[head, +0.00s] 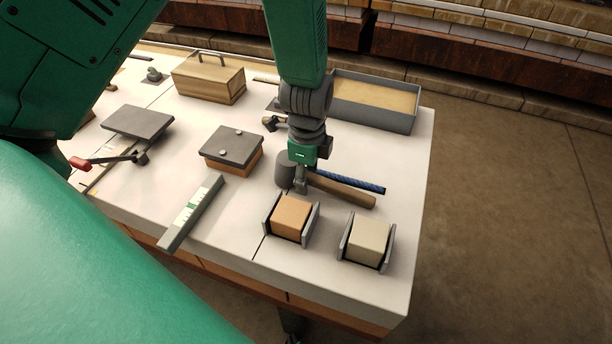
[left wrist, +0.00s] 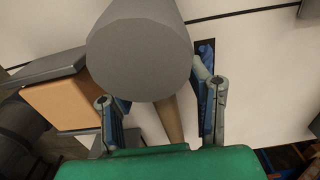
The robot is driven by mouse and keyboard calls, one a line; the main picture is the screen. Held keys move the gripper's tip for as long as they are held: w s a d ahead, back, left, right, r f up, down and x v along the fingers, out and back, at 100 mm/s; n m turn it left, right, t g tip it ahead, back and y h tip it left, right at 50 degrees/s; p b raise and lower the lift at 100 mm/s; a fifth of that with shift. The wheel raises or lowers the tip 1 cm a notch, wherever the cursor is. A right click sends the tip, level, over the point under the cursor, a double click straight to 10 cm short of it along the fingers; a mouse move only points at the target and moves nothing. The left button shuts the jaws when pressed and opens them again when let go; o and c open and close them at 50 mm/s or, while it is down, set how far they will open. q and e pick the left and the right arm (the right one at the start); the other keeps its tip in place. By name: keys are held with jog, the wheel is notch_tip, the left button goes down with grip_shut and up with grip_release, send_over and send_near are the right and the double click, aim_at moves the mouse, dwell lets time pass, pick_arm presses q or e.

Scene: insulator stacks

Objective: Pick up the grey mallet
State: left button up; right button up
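The grey mallet has a dark grey cylindrical head (head: 284,168) and a brown wooden handle (head: 345,191) that lies on the white table toward the right. My left gripper (head: 302,186) points down over the mallet, by the head end of the handle, and partly covers it. In the left wrist view, the mallet head (left wrist: 140,50) is large and close, in front of the fingers. The handle (left wrist: 170,118) runs between the two fingers of my left gripper (left wrist: 160,98), which are spread apart. Whether they touch the mallet cannot be told. My right gripper is not in view.
A blue patterned rod (head: 350,181) lies close behind the handle. An orange block (head: 291,218) and a beige block (head: 368,242) sit in grey holders in front. A grey tray (head: 372,112) and wooden box (head: 208,78) stand behind. A lidded brick (head: 231,150) is left.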

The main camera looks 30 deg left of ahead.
pick_arm(q)
jog(key=shift+d, duration=0.15)
grip_shut()
notch_tip(320, 180, up, 10)
jog(key=shift+r+p, duration=0.1)
jog(key=shift+p, duration=0.8)
jog(key=c, duration=0.6)
grip_release()
grip_shut()
